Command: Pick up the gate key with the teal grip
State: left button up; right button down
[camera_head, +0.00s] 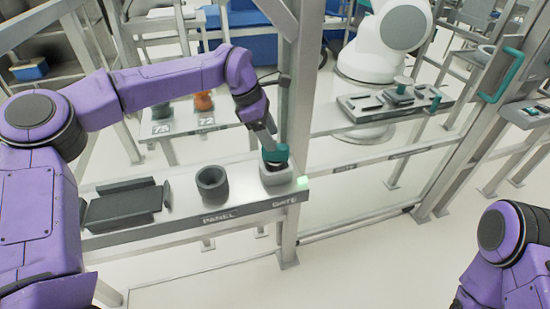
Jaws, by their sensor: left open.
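The gate key's teal grip (275,155) shows at the top of a light grey holder (276,175), at the right end of the near shelf above the GATE label. The lower part of the key is hidden in the holder. My left gripper (270,143) reaches down from above, with its fingertips at the teal grip. It is open, and I cannot tell whether the fingers touch the grip. My right arm shows at the lower right, but its gripper is out of view.
The near shelf (222,216) also bears a dark cup (212,186) at the PANEL label and a dark tray (124,207). A metal post (297,130) stands close beside my left gripper. A white robot (383,50) stands behind a second shelf.

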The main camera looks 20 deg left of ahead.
aim_at(278, 151)
pick_arm(q)
jog(key=p+x, duration=0.2)
jog(key=x, duration=0.3)
jog(key=shift+d+f, duration=0.2)
jog(key=shift+d, duration=0.05)
jog(key=shift+s+f, duration=0.1)
jog(key=shift+f, duration=0.2)
grip_shut()
jog(key=shift+r, duration=0.1)
